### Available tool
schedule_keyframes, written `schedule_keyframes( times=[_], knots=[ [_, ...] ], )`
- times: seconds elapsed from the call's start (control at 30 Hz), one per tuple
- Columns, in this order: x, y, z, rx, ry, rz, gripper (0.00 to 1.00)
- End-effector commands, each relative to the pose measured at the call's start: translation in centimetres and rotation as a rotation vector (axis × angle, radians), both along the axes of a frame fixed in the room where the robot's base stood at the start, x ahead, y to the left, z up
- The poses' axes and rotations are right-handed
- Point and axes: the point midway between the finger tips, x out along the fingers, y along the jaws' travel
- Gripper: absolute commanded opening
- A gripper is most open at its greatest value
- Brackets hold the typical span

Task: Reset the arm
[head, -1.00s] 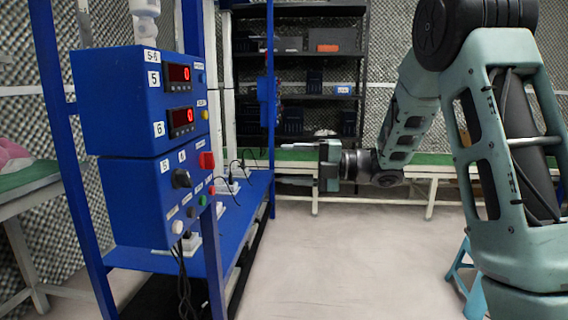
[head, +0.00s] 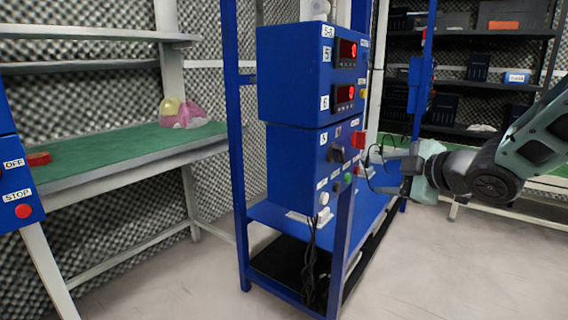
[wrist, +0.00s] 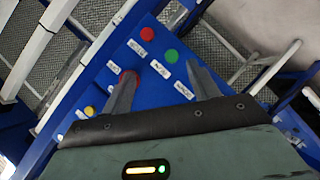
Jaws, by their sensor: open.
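My gripper (head: 388,168) is at the right of the head view, on the end of my teal arm (head: 532,140). Its fingers point left, near the right side of the blue control box (head: 298,165). In the wrist view my gripper (wrist: 155,85) shows two grey fingers spread apart with nothing held between them. Beyond the fingers lies a blue panel (wrist: 150,65) with a red button (wrist: 147,34), a green button (wrist: 171,56) and white labels. I cannot tell whether the fingers touch the panel.
The control box, with red displays (head: 347,49), stands on a blue frame (head: 243,225). A green-topped bench (head: 120,148) with a pink and yellow item (head: 183,113) is at left. Dark shelves (head: 470,92) stand behind. The floor (head: 450,265) at front right is clear.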

Motion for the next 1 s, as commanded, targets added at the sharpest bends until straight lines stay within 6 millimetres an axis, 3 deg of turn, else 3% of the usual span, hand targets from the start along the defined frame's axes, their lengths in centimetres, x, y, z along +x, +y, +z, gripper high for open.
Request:
schedule_keyframes(
  times=[0.03,0.17,0.3,0.5,0.73,0.8,1.0],
  knots=[
    [-1.5,1.8,-1.0,0.026,0.097,-0.049,0.60],
    [-6.7,5.0,-4.4,0.078,0.382,-0.212,0.60],
    [-14.8,7.5,-7.8,0.091,0.691,-0.378,0.60],
    [-25.2,8.8,-10.4,0.045,1.012,-0.561,0.60],
    [-35.0,8.7,-11.1,-0.052,1.263,-0.718,0.60],
    [-34.3,8.7,-8.6,-0.041,1.253,-0.716,0.60],
    [-34.2,8.7,-4.3,-0.041,1.251,-0.714,0.60]
  ],
)
